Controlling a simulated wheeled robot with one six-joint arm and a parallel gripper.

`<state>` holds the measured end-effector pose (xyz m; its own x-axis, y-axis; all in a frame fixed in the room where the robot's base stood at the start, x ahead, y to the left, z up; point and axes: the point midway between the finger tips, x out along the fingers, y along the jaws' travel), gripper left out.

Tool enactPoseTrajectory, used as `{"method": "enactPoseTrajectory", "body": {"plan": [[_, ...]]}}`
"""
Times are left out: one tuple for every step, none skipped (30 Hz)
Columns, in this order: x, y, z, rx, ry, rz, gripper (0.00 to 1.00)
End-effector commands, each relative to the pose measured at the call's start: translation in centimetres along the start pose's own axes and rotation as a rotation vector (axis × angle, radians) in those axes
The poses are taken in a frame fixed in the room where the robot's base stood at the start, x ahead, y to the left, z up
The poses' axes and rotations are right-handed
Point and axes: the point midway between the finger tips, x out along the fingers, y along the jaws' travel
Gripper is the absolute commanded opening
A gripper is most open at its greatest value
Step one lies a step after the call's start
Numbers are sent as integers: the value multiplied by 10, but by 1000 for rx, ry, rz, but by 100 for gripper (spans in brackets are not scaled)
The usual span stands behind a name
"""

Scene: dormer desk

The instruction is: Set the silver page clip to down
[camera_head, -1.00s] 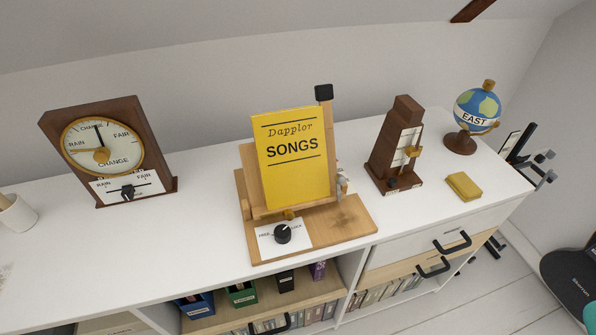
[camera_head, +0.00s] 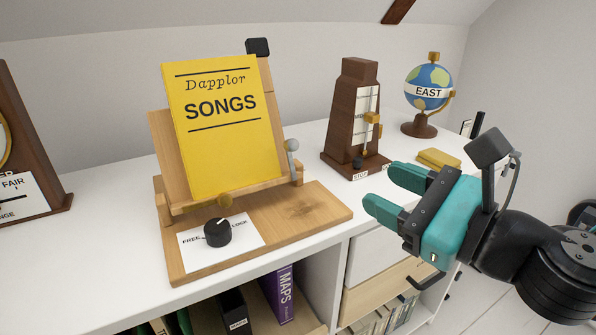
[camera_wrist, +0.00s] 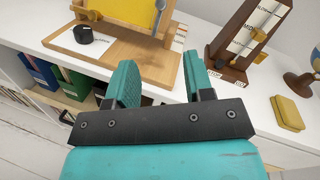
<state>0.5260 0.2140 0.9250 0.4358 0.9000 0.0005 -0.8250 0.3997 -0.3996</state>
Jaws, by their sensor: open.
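A yellow songbook (camera_head: 222,130) leans on a wooden book stand (camera_head: 325,210) on the white desk. The silver page clip (camera_head: 292,150) is at the stand's right side, its round knob at the top. It also shows at the top edge of the wrist view (camera_wrist: 159,14), partly cut off. My gripper (camera_head: 380,190), teal with two fingers, is open and empty. It is to the right of the stand and apart from the clip. In the wrist view its fingers (camera_wrist: 160,76) point toward the stand's right end.
A black knob (camera_head: 217,233) sits at the stand's front, on a FREE/LOCK plate. A brown metronome (camera_head: 355,120), a globe (camera_head: 428,90) and a yellow block (camera_head: 438,158) stand behind my gripper. Drawers (camera_head: 372,258) and shelves are below the desk's front edge.

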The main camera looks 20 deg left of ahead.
Motion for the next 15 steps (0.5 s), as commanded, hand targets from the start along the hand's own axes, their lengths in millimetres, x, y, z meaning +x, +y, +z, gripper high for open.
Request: {"method": "enactPoseTrajectory", "body": {"plan": [[3,-1,1,11,1,-4,48],[6,-2,2,14,2,-6,48],[10,-3,3,15,2,-5,48],[15,-3,5,14,2,-4,48],[19,-3,6,14,3,-4,48],[26,-2,7,13,3,-2,48],[31,-3,7,13,4,-4,48],[36,-4,8,12,4,-4,48],[44,-4,8,11,3,-4,48],[49,-4,8,12,4,-4,48],[54,-3,8,11,4,-2,48],[60,-4,8,10,4,-4,48],[65,-4,8,10,4,-4,48],[69,-4,8,10,4,-3,48],[75,-4,8,9,4,-4,48]]}}
